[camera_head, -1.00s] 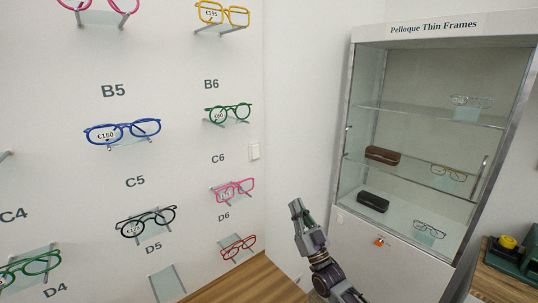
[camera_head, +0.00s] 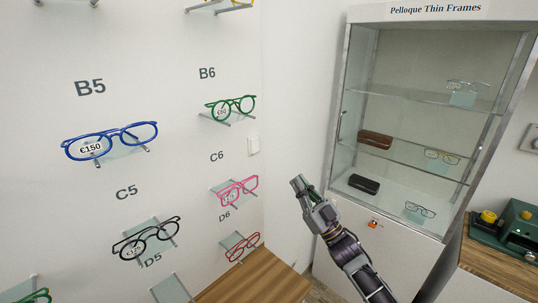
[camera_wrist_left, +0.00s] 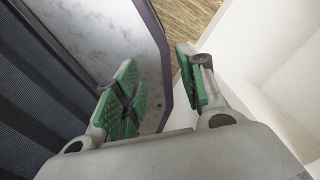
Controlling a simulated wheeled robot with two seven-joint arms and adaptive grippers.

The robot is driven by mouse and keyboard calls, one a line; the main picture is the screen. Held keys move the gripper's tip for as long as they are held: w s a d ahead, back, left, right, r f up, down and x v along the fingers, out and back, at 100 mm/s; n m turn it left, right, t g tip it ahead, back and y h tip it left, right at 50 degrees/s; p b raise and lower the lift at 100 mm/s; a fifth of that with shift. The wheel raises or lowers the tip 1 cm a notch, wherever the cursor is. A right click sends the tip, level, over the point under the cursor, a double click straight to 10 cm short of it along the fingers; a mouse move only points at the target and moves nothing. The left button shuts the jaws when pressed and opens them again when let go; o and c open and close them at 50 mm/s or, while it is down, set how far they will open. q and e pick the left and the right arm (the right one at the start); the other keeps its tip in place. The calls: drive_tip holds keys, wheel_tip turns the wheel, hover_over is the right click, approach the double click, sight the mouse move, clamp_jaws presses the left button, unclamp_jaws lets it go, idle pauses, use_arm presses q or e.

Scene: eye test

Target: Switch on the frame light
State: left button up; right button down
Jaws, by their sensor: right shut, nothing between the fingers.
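A small white switch plate (camera_head: 253,146) is on the white wall at the corner, right of the C6 label. I cannot read whether it is on or off. My right gripper (camera_head: 298,183) is shut and empty. In the picture it is to the right of and below the switch, with a gap between them. My left gripper (camera_wrist_left: 160,88) shows in the left wrist view with its green-padded fingers apart and nothing between them. The left gripper is out of sight in the head view.
Glasses on small shelves cover the left wall, including a green pair (camera_head: 231,108) and a pink pair (camera_head: 236,191) near the switch. A glass cabinet (camera_head: 345,150) stands at the right. A wooden counter (camera_head: 255,280) is below. Green equipment (camera_head: 505,235) stands far right.

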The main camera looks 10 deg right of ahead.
use_arm(q)
drive_tip(key=shift+w+t, duration=0.4)
drive_tip(key=shift+w, duration=0.45)
use_arm(e)
drive_tip(key=shift+w+a+f+m+g, duration=0.1)
drive_tip(key=shift+a+m+g, duration=0.05)
drive_tip(key=shift+m, duration=0.4)
drive_tip(key=shift+w+a+f+m+g, duration=0.1)
drive_tip(key=shift+a+m+g, duration=0.05)
drive_tip(key=shift+m, duration=0.4)
drive_tip(key=p, duration=0.3)
approach(258, 142)
wheel_tip(258, 142, up, 3)
use_arm(q)
drive_tip(key=shift+s+d+r, duration=0.1)
drive_tip(key=shift+d+r, duration=0.05)
drive_tip(key=shift+r, duration=0.7)
drive_tip(key=shift+d+r, duration=0.1)
drive_tip(key=shift+r, duration=0.75)
use_arm(e)
drive_tip(key=shift+w+a, duration=0.45)
drive_tip(key=shift+w, duration=0.35)
drive_tip(key=shift+w+a, duration=0.45)
drive_tip(key=shift+w, duration=0.35)
drive_tip(key=shift+f, duration=0.1)
